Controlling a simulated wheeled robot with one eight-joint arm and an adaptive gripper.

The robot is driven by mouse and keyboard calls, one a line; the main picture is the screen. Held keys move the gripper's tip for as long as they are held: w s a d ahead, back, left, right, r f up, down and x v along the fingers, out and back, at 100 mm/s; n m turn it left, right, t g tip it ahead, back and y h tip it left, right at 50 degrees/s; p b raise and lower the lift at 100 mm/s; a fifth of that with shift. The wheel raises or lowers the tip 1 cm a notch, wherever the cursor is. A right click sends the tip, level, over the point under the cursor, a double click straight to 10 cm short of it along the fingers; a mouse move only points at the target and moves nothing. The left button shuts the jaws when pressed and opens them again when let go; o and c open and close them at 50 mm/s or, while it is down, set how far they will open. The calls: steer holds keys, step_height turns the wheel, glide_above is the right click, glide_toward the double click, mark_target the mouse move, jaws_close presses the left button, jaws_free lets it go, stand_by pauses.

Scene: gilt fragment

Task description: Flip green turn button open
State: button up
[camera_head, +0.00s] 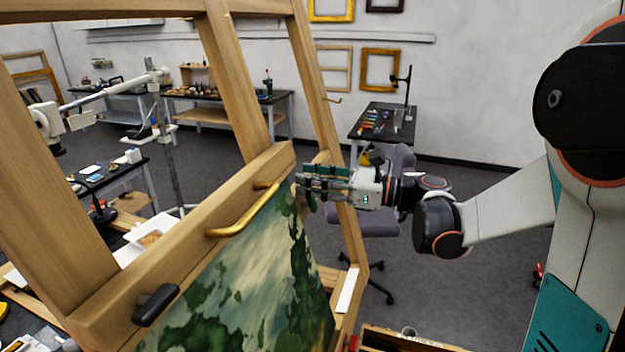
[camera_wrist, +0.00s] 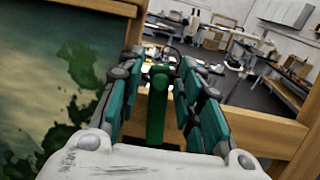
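The green turn button (camera_wrist: 156,108) stands upright between my gripper's fingers in the wrist view, with a gap visible on each side. My gripper (camera_wrist: 160,85) is open around it, its teal-padded fingers spread to left and right. In the head view, my gripper (camera_head: 312,182) is at the right end of the easel's wooden crossbar (camera_head: 190,225), by the painting's upper right corner. The button is mostly hidden by the fingers there. The green painted canvas (camera_head: 250,285) rests in the easel below the crossbar.
A brass handle (camera_head: 243,213) and a dark knob (camera_head: 156,305) stick out from the same crossbar to the left. The easel's right upright (camera_head: 350,235) stands close below and behind my gripper. An office chair (camera_head: 368,222) is beyond it. Open floor lies to the right.

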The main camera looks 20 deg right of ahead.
jaws_close()
steer(key=shift+w, duration=0.1)
steer(key=shift+d+f, duration=0.1)
steer(key=shift+f, duration=0.05)
steer(key=shift+w+d+m+b, duration=0.1)
steer(key=shift+w+m+b, duration=0.1)
steer(key=shift+m+b, duration=0.35)
steer(key=shift+w+d+m+t, duration=0.1)
steer(key=shift+m+t, duration=0.2)
steer(key=shift+m, duration=0.25)
jaws_free()
steer(key=shift+r, duration=0.2)
